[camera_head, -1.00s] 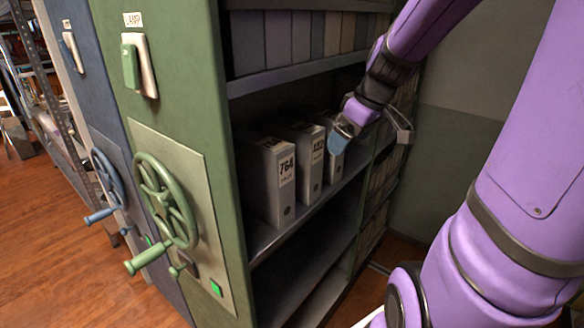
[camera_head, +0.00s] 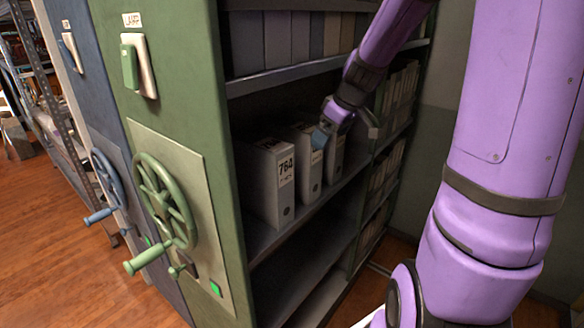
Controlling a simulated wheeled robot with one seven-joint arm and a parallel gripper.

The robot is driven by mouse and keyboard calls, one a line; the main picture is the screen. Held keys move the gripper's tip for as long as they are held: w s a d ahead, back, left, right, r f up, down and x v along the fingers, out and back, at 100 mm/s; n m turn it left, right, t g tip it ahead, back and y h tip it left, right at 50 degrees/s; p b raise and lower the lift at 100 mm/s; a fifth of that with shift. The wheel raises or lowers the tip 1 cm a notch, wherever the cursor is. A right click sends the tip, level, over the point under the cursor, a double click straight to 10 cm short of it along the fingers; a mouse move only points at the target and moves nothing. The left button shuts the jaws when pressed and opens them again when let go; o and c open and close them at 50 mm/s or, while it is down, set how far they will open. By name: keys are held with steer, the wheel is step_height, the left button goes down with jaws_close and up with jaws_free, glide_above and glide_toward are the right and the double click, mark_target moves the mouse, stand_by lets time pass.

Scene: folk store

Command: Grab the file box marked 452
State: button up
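Three pale file boxes stand upright in a row on the middle shelf. The nearest box (camera_head: 268,188) is marked 764. The middle box (camera_head: 309,178) has its label largely covered by my gripper; in the earlier view that label looks like 452. The third box (camera_head: 335,158) is farthest along the row, and its upper part is partly hidden. My gripper (camera_head: 346,134) is open and empty at the upper part of the boxes. Its blue finger overlaps the middle box in the picture, and the other finger is right of the third box. Contact cannot be told.
A shelf (camera_head: 300,75) with more binders is close above the boxes. The green cabinet side (camera_head: 190,60) with a handwheel (camera_head: 165,205) stands at left. Packed files (camera_head: 395,100) fill the shelves at right. The shelf below (camera_head: 305,270) looks empty.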

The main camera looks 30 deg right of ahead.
mark_target(308, 160)
steer(key=w+f, duration=0.1)
steer(key=w+a+f, duration=0.1)
steer(key=w, duration=0.2)
steer(key=shift+w+a+f, duration=0.25)
steer(key=shift+a+f, duration=0.1)
steer(key=shift+f, duration=0.05)
jaws_close()
